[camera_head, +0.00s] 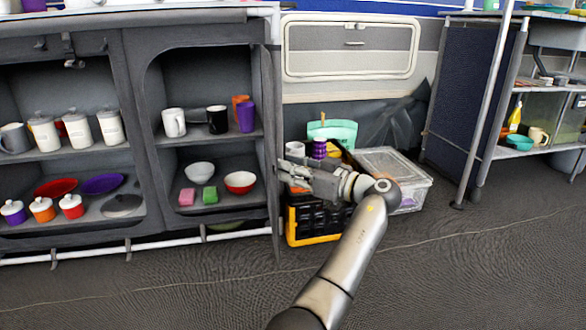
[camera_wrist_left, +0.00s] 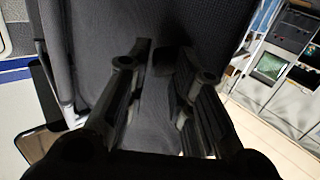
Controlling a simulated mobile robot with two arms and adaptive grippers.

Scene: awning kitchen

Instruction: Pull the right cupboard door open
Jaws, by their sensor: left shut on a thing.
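The grey cupboard (camera_head: 135,75) on the left of the head view has both compartments showing their shelves. The right cupboard door (camera_head: 272,150) stands open, swung out and seen nearly edge-on at the cupboard's right side. My left gripper (camera_head: 286,174) is at this door's edge, shut on the door. In the left wrist view the two dark fingers (camera_wrist_left: 155,85) are in front of a dark grey panel, the door (camera_wrist_left: 100,40). The exact grip spot is dark and hard to make out. My right gripper is in neither view.
Mugs, bowls and sponges stand in the right compartment; jars and plates (camera_head: 102,184) in the left. A black and yellow crate (camera_head: 305,228) and a clear lidded box (camera_head: 408,180) sit on the floor behind my left gripper. The floor (camera_head: 180,290) in front is clear.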

